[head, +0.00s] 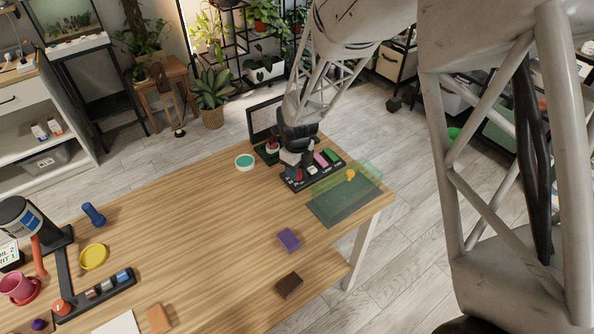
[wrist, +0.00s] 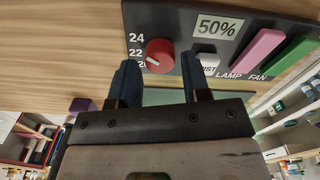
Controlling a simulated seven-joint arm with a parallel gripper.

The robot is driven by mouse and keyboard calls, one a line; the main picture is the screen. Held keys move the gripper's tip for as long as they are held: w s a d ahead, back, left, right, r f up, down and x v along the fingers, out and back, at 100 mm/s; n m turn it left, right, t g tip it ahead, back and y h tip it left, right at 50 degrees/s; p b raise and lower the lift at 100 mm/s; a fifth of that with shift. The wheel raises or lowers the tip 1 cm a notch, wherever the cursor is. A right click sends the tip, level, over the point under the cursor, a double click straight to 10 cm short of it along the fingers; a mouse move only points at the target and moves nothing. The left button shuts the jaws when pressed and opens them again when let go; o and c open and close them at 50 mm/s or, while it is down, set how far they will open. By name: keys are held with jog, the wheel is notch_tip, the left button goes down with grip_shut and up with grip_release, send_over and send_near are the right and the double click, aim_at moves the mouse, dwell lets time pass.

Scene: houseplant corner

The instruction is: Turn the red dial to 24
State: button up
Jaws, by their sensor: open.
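The red dial (wrist: 159,56) is on a black control panel (wrist: 175,15), with the numbers 24, 22 and a partly hidden lower one to its left. A small pale mark on the dial's lower left seems to point near 22 or below; I cannot read it exactly. My gripper (wrist: 160,72) is open, with one dark fingertip on either side of the dial's lower part in the picture. I cannot tell whether they touch it. In the head view my gripper (head: 293,160) is over the left end of the panel, and the dial is mostly hidden.
The panel also has a 50% display (wrist: 216,26), a white switch (wrist: 207,60), a pink lamp bar (wrist: 257,51) and a green fan bar (wrist: 290,63). A translucent green box (head: 362,178) stands right of it. A purple block (head: 289,239) lies in front; the table's middle is clear.

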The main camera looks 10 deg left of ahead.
jog(key=shift+r, duration=3.15)
jog(key=shift+d+r, duration=0.15)
jog(key=shift+r, duration=0.05)
jog(key=s+d+r+n+t, duration=0.1)
jog(key=s+d+r+n, duration=0.5)
jog(key=d+r, duration=0.25)
jog(key=s+d+r+n, duration=0.5)
jog(key=d+r, duration=0.3)
jog(key=d, duration=0.1)
jog(key=s+d+r+n, duration=0.3)
jog(key=s+d+n, duration=0.3)
jog(key=s, duration=0.4)
jog(key=s+d+r+n+t, duration=0.1)
jog(key=s+d+r+n, duration=0.2)
jog(key=s+d+n, duration=0.3)
jog(key=s, duration=0.3)
jog(key=shift+s+r+n+t, duration=0.2)
jog(key=shift+s+n+t, duration=0.1)
jog(key=shift+s+n, duration=0.1)
